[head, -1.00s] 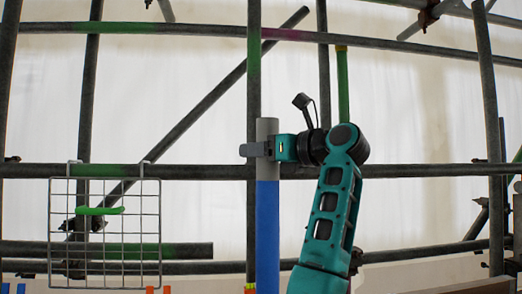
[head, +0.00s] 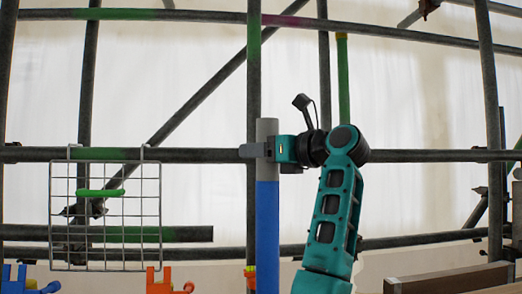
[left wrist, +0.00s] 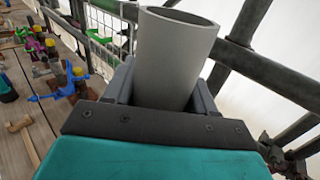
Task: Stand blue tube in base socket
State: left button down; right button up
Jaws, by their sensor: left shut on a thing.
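The blue tube (head: 267,225) stands upright in the middle of the head view, with a grey upper end. My left gripper (head: 262,151) is shut around that grey part, just below the top. In the left wrist view, the tube's open grey end (left wrist: 175,55) rises between the fingers of my left gripper (left wrist: 165,98). The tube's lower end runs out of the bottom of the head view. I cannot make out the base socket in either view. My right gripper is not in view.
A wire grid (head: 105,225) with a green piece (head: 100,192) hangs on a scaffold bar at left. Orange parts (head: 165,280) and a blue part (head: 20,280) stand low at left. Wooden boards (head: 450,280) lie at bottom right. A wooden surface (left wrist: 35,130) holds several coloured pieces.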

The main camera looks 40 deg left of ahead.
pick_arm(q)
jog(key=shift+f+b, duration=0.6)
jog(key=shift+f, duration=0.3)
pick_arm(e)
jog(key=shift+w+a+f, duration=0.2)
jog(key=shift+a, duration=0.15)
pick_arm(q)
jog(key=shift+f, duration=0.1)
jog(key=c, duration=0.6)
grip_release()
jog(key=shift+s+d, duration=0.1)
jog(key=o, duration=0.3)
jog(key=shift+o, duration=0.2)
jog(key=shift+f, duration=0.25)
jog(key=shift+o, duration=1.3)
jog(key=shift+r, duration=0.1)
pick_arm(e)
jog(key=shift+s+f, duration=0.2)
pick_arm(q)
jog(key=shift+f+b, duration=0.3)
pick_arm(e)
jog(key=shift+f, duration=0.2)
